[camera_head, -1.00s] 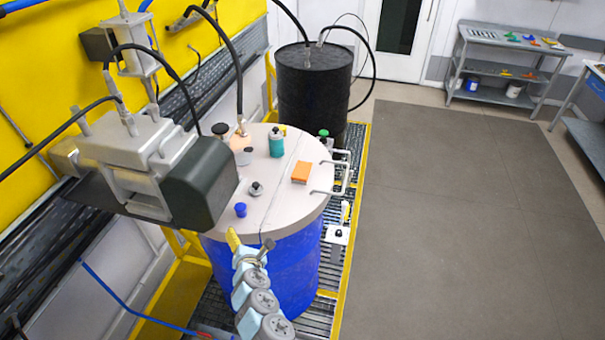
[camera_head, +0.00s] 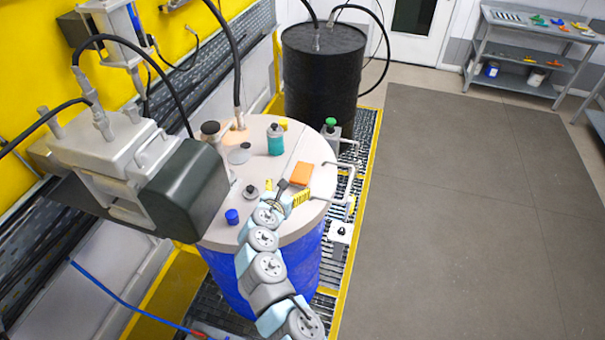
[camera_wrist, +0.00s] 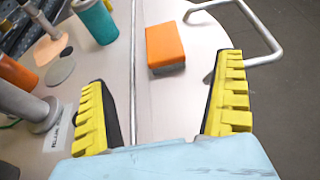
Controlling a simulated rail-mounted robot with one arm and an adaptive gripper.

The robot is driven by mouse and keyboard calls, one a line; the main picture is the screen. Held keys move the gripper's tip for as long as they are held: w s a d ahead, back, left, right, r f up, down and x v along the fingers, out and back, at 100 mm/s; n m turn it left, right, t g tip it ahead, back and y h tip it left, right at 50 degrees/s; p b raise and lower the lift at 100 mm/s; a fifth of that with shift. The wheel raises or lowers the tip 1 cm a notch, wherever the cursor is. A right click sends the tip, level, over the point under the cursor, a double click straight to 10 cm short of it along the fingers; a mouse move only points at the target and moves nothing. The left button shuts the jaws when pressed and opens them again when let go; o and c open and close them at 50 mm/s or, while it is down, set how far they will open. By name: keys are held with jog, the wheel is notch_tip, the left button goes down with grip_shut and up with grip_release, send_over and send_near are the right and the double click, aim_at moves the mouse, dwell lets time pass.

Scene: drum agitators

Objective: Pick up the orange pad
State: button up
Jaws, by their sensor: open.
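The orange pad (camera_head: 301,171) lies on the pale drum lid (camera_head: 215,233), near its right side. In the wrist view the orange pad (camera_wrist: 165,47) is a block with an orange top and a grey lower layer. My gripper (camera_head: 290,190) is over the lid, just in front of the pad. In the wrist view my gripper (camera_wrist: 165,100) is open, with yellow ridged fingers apart and nothing between them. The pad lies beyond the fingertips, between their lines.
A teal bottle (camera_head: 275,140), a blue cap (camera_head: 232,216) and a grey knob (camera_head: 250,193) stand on the lid. A bent metal handle (camera_head: 345,168) sticks out at the lid's right edge, near the pad. A large grey machine (camera_head: 140,170) stands at left.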

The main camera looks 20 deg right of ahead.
aim_at(302, 171)
jog(key=shift+x, duration=1.55)
jog(key=shift+w+d+f, duration=0.25)
jog(key=shift+d+f, duration=0.05)
jog(key=shift+w+d+f, duration=0.1)
jog(key=shift+w, duration=0.25)
jog(key=shift+f+b+x, duration=0.2)
jog(key=shift+b+x, duration=0.5)
jog(key=shift+x, duration=0.6)
jog(key=shift+w+d, duration=0.2)
jog(key=shift+w, duration=0.05)
jog(key=shift+w+d+f+b, duration=0.3)
jog(key=shift+d+f+b, duration=0.1)
jog(key=shift+b, duration=0.3)
jog(key=shift+w+d+f+b, duration=0.15)
jog(key=shift+w+d+b, duration=0.1)
jog(key=shift+w+b, duration=0.25)
jog(key=shift+s+f+b+x, duration=0.15)
jog(key=shift+f+b+x, duration=0.05)
jog(key=shift+b+x, duration=0.7)
jog(key=shift+s+f+b+x, duration=0.1)
jog(key=shift+f+b+x, duration=0.05)
jog(key=shift+b+x, duration=1.4)
jog(key=shift+x, duration=0.25)
